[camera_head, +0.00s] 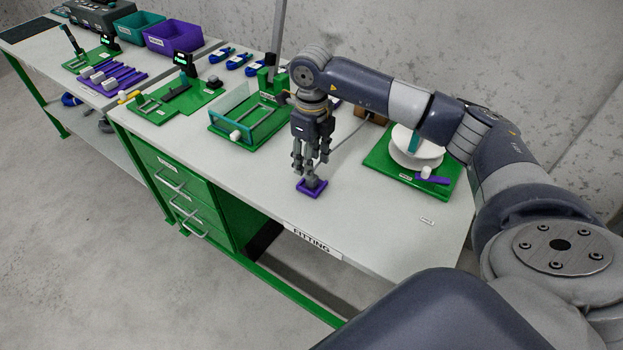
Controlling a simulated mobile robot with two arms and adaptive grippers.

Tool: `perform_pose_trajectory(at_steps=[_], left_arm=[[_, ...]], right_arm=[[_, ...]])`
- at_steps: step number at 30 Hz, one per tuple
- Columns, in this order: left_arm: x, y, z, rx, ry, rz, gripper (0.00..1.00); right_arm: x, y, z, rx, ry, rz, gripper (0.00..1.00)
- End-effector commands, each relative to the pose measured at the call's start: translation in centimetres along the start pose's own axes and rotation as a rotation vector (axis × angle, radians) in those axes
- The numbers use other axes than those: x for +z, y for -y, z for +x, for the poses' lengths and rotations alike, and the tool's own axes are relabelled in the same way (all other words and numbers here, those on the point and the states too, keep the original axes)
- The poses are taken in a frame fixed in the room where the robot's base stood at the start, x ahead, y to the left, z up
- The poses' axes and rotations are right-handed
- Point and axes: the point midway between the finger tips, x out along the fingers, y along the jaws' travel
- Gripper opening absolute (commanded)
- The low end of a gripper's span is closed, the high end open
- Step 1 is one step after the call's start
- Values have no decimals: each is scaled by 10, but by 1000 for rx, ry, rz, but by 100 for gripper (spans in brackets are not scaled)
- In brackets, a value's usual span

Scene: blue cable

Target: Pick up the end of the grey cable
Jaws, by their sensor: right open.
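My right gripper (311,172) points straight down at the front middle of the bench, with its fingers apart. Its fingertips are just above a small purple block (311,188), with a small grey piece between them and the block. I cannot tell whether the fingers touch that piece. A thin grey cable (352,138) runs from near the white spool (417,150) on the right towards the gripper. Its end is hidden or too small to tell behind the fingers. My left gripper is not in view.
The spool stands on a green board (384,160) with a purple-handled part. A green fixture with a clear panel (246,117) is left of the gripper. More green fixtures, blue cable coils (237,61) and a purple bin (173,37) lie farther left. The bench front (375,226) is clear.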

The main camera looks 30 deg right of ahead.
Motion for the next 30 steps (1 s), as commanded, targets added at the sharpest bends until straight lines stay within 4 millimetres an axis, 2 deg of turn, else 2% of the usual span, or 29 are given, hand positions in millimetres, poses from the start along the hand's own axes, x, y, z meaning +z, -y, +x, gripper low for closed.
perform_pose_trajectory(at_steps=[4,9,12,19,24,30], left_arm=[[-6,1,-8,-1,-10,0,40],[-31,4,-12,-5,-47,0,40],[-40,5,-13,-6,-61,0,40],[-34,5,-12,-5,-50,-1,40],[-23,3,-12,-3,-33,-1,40],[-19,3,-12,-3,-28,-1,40]], right_arm=[[-3,-2,18,3,-5,0,45],[-3,-2,43,2,-3,0,45],[-3,-2,50,1,-2,-1,45],[-2,-2,52,1,-1,-1,45],[-2,-2,52,1,-1,-1,7],[-2,-2,51,1,0,-1,7]])
